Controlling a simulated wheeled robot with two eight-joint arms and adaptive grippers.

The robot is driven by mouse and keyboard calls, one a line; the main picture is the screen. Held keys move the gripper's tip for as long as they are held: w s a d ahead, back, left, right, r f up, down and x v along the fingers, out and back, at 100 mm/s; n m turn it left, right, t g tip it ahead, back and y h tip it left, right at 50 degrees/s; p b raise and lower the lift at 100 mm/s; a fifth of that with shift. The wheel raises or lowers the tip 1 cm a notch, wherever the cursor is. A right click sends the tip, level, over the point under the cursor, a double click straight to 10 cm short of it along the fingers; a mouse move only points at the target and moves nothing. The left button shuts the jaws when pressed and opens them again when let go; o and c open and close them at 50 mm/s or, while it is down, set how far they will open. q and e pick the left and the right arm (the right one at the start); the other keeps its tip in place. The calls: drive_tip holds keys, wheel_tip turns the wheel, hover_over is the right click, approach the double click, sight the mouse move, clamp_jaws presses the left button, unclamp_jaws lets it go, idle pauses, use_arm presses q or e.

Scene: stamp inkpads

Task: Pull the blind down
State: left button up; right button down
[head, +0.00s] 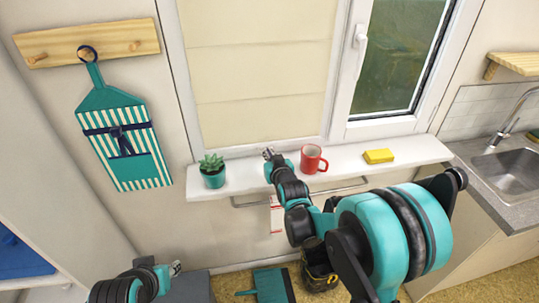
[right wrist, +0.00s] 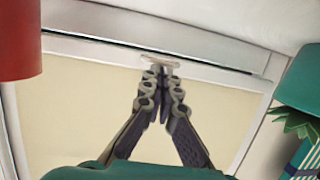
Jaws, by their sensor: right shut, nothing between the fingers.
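The beige blind (head: 262,70) covers the left window pane and reaches down close to the lower window frame. It fills the middle of the right wrist view (right wrist: 85,110), which appears turned over. A small pale tab (right wrist: 160,58) shows at its lower edge, just at my right fingertips. My right gripper (head: 268,153) is just above the sill, between plant and mug; its fingers (right wrist: 160,72) are shut together with nothing between them. Whether they touch the tab is unclear. My left gripper (head: 176,268) is low at the left, small and partly seen.
On the white sill (head: 240,180) stand a potted plant (head: 212,170), a red mug (head: 312,159) and a yellow sponge (head: 379,156). The right pane has a white handle (head: 360,37). An apron (head: 120,135) hangs at left; a sink (head: 508,172) is at right.

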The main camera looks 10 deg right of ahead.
drive_tip(key=shift+f, duration=0.1)
wheel_tip(320, 180, down, 5)
drive_tip(key=b, duration=0.4)
drive_tip(key=shift+f, duration=0.1)
drive_tip(key=shift+r, duration=0.25)
